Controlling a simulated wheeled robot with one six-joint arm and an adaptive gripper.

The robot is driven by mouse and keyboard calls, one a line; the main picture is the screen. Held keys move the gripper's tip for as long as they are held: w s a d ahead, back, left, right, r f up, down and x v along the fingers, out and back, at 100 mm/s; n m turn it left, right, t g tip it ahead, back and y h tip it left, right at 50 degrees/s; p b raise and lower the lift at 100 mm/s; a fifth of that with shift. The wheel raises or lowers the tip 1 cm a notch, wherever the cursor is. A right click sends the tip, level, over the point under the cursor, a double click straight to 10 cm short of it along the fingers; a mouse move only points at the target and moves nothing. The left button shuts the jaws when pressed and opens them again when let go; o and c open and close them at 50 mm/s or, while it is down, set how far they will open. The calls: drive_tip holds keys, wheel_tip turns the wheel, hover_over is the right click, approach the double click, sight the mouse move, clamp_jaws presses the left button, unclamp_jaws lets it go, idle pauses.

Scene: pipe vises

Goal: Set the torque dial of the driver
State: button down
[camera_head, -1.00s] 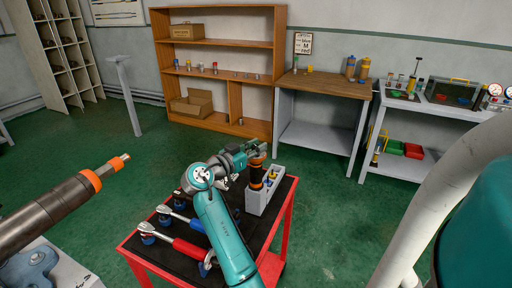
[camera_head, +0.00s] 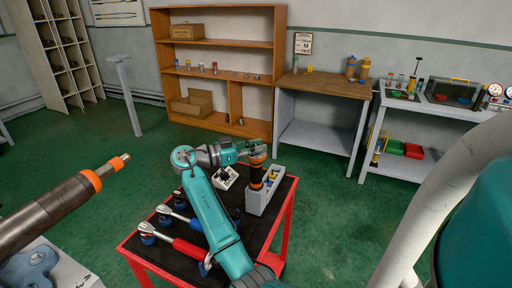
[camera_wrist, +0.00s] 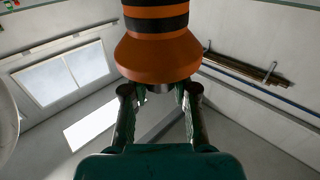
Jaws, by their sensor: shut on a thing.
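The driver (camera_head: 256,175), black with orange bands, stands upright at the grey holder box (camera_head: 264,200) on the red cart. My gripper (camera_head: 257,153) is at the driver's upper end, reaching it from the left. In the wrist view, my gripper's two fingers (camera_wrist: 159,93) are shut on the driver (camera_wrist: 158,55), whose wide orange flare and black bands fill the top middle. The dial's marks cannot be read in either view. The driver's lower end is hidden by the box.
The red cart (camera_head: 128,250) has a black top with a red-handled tool (camera_head: 188,247) and blue-handled ones. A white card with dark marks (camera_head: 227,178) lies behind my arm. A wooden shelf (camera_head: 222,50) and benches stand at the back, with green floor between.

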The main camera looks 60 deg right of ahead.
drive_tip(key=c, duration=0.9)
unclamp_jaws()
drive_tip(key=shift+o, duration=0.2)
drive_tip(key=v, duration=1.2)
